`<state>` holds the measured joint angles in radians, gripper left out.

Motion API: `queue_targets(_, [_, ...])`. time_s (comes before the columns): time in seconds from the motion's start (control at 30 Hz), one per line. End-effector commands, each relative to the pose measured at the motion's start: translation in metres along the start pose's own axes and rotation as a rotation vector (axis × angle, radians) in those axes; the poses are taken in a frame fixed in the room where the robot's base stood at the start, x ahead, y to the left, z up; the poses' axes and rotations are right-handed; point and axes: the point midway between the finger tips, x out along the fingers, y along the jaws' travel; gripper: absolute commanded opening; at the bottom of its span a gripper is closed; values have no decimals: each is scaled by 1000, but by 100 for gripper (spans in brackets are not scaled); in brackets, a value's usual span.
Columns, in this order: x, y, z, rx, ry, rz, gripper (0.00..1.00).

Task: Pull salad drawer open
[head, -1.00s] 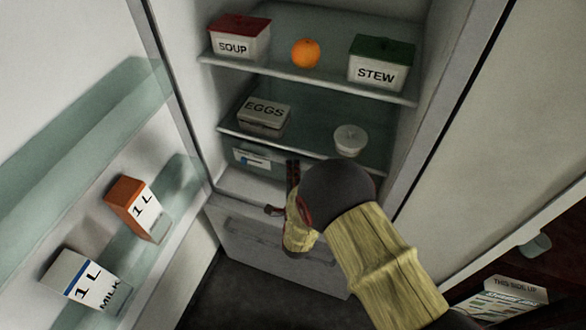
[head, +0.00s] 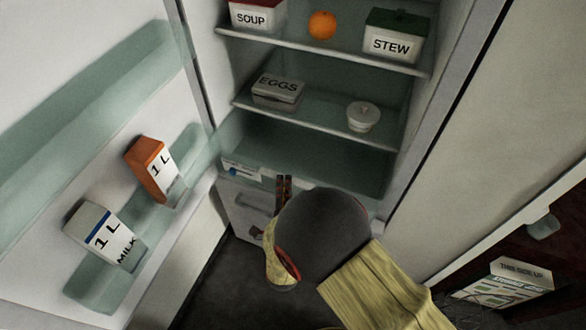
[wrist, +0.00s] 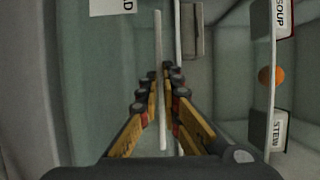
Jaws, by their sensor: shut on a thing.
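The salad drawer (head: 240,170) is a clear greenish bin with a label on its front, at the bottom of the fridge below the egg shelf. It stands pulled out past the shelf, its inside showing from above and looking empty. My gripper (head: 284,184) is at the top of the drawer front, near its middle. The drawer's front face (wrist: 105,70) shows left of the rim. My wrist hides the right part of the drawer front.
The open fridge door at left holds an orange carton (head: 152,165) and a milk carton (head: 100,238). An egg box (head: 278,90) and a white tub (head: 363,116) stand on the shelf above the drawer. A grey lower front with a handle (head: 256,203) is below. Dark floor lies in front.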

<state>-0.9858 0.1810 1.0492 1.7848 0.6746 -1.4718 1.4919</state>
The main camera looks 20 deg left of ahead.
Motion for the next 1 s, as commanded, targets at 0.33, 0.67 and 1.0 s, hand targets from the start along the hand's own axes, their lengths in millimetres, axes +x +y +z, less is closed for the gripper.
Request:
queue_targets(0.33, [-53, 2, 22, -2, -3, 4, 0])
queue_targets(0.67, [-62, 2, 25, -3, 0, 5, 0])
queue_targets(1.0, [-62, 2, 25, -2, 0, 4, 12])
